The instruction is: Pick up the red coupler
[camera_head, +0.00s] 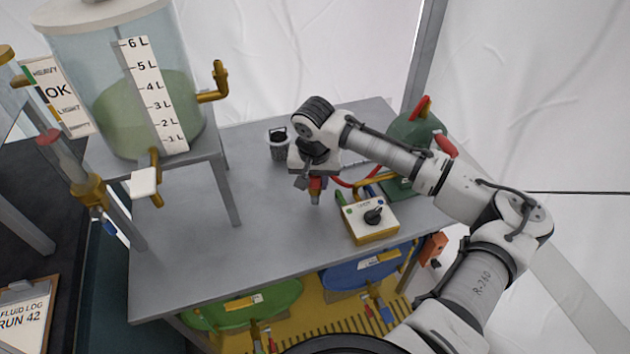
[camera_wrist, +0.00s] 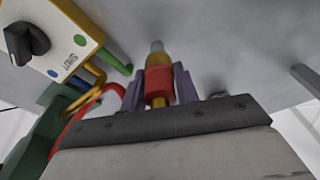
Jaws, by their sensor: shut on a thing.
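The red coupler (camera_wrist: 158,80) sits between the two fingers of my gripper (camera_wrist: 160,88) in the wrist view. It has a red band, a brass part and a grey tip. In the head view the red coupler (camera_head: 316,184) hangs below my gripper (camera_head: 314,180), tip down, over the grey table. My gripper is shut on it. The tip appears to be above the tabletop, but the exact gap is hard to tell. A red hose (camera_wrist: 72,125) shows beside the gripper in the wrist view; its link to the coupler is not clear.
A switch box (camera_head: 371,220) with a black knob stands right of the gripper, with a green pump (camera_head: 408,150) behind. A dark cup (camera_head: 279,146) is behind left. A clear tank (camera_head: 105,80) stands at left. The table (camera_head: 210,260) is bare at front left.

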